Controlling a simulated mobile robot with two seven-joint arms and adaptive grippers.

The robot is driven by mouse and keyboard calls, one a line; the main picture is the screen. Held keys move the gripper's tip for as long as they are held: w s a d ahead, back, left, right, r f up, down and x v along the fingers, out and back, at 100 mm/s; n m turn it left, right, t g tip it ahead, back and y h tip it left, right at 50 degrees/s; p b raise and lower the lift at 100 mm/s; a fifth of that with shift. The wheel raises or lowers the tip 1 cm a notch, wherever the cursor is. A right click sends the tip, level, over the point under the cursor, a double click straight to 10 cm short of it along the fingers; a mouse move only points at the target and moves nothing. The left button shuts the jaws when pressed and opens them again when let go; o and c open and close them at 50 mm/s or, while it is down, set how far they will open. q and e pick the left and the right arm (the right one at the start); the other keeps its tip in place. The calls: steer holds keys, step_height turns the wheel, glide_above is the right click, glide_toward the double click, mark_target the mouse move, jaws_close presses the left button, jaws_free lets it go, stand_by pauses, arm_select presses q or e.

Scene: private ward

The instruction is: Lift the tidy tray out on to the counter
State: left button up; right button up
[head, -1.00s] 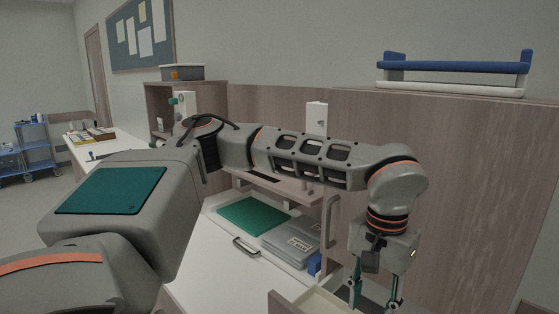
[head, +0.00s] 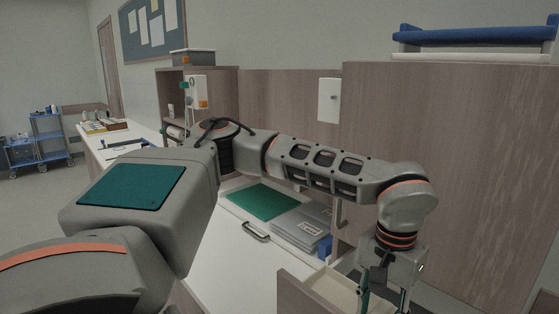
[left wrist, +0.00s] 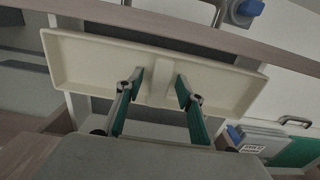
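The tidy tray is a shallow cream tray with a raised middle bar; it fills the upper part of the left wrist view (left wrist: 95,65). In the head view part of it (head: 338,287) shows inside an open wooden drawer (head: 300,294). My left gripper (head: 385,302) points down over the drawer. In the left wrist view its two fingers (left wrist: 160,80) are apart, one on each side of the middle bar, with a gap to it. Whether the tips are below the bar's top is unclear. My right gripper is not in view.
The white counter (head: 215,275) has free room left of the drawer. A green mat (head: 256,202), a grey labelled case (head: 300,232) and a blue object (head: 325,247) lie behind. A tall wooden cabinet (head: 470,170) stands close on the right.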

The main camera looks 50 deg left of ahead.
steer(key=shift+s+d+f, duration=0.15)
arm_select(q)
jaws_close()
steer(key=shift+r+p, duration=2.4)
steer(key=shift+r, duration=0.6)
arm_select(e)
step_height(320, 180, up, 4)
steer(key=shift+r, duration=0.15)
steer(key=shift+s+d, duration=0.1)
